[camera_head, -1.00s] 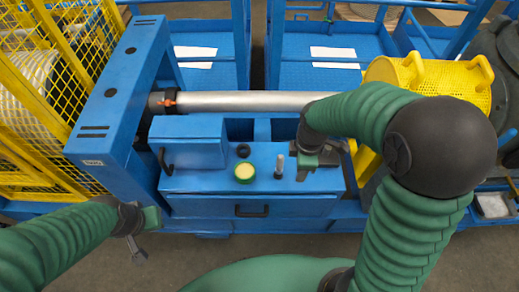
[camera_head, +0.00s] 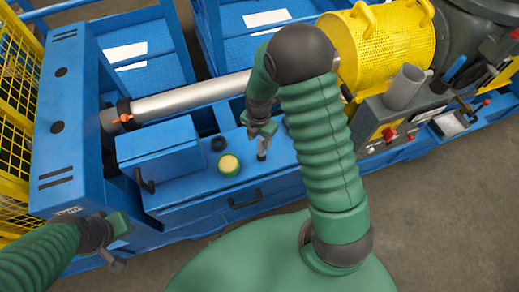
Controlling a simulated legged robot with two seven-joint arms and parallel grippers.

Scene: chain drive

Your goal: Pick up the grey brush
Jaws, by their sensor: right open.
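A small grey upright piece, which looks like the grey brush (camera_head: 262,153), stands on the blue bench top (camera_head: 186,190), right of a round yellow-topped green tin. My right gripper (camera_head: 262,133) is open, pointing down just above and beside it. The gripper partly covers its upper end, and I cannot tell whether the fingers touch or straddle it. My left gripper (camera_head: 117,262) hangs at the lower left, away from the bench top, and its jaw state is unclear.
The yellow-topped tin (camera_head: 229,165) and a black ring (camera_head: 218,144) lie close left of the piece. A blue box (camera_head: 160,149) stands further left. A silver shaft (camera_head: 190,99) runs behind. A grey cup (camera_head: 404,88) and a yellow perforated guard (camera_head: 380,45) are at right.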

